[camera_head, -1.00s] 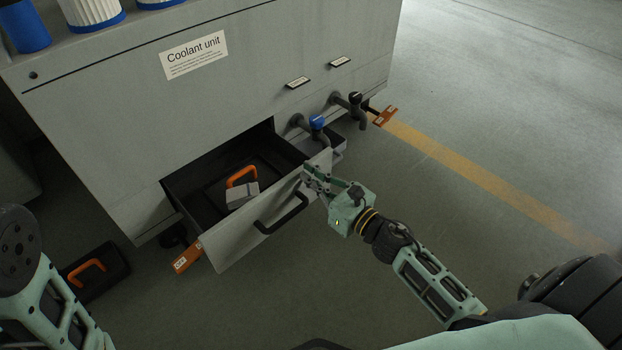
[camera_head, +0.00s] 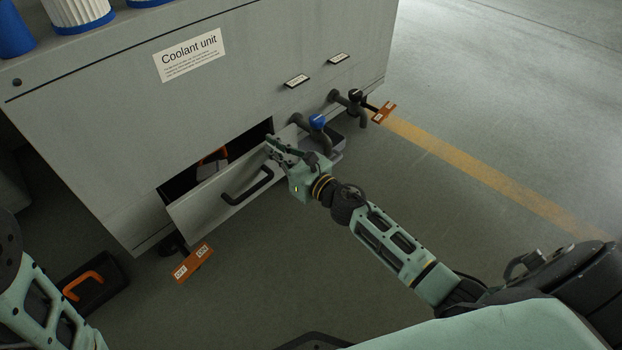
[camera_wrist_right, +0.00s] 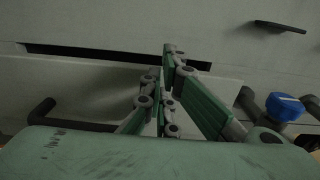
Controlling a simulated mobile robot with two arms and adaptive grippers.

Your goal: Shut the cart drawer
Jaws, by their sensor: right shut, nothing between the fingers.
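The cart drawer (camera_head: 216,203) is a grey front with a black bar handle (camera_head: 247,186), low in the grey coolant unit (camera_head: 120,100). It stands partly open, with a dark gap above its front; an orange-handled item (camera_head: 212,157) shows inside. My right gripper (camera_head: 270,143) is shut and empty, its fingertips at the upper right part of the drawer front.
Taps with a blue knob (camera_head: 317,121) and a black knob (camera_head: 355,95) stick out right of the drawer, above a small grey tray (camera_head: 335,148). Orange tags (camera_head: 193,263) hang low. A black case (camera_head: 92,281) lies on the floor at left. Floor in front is open.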

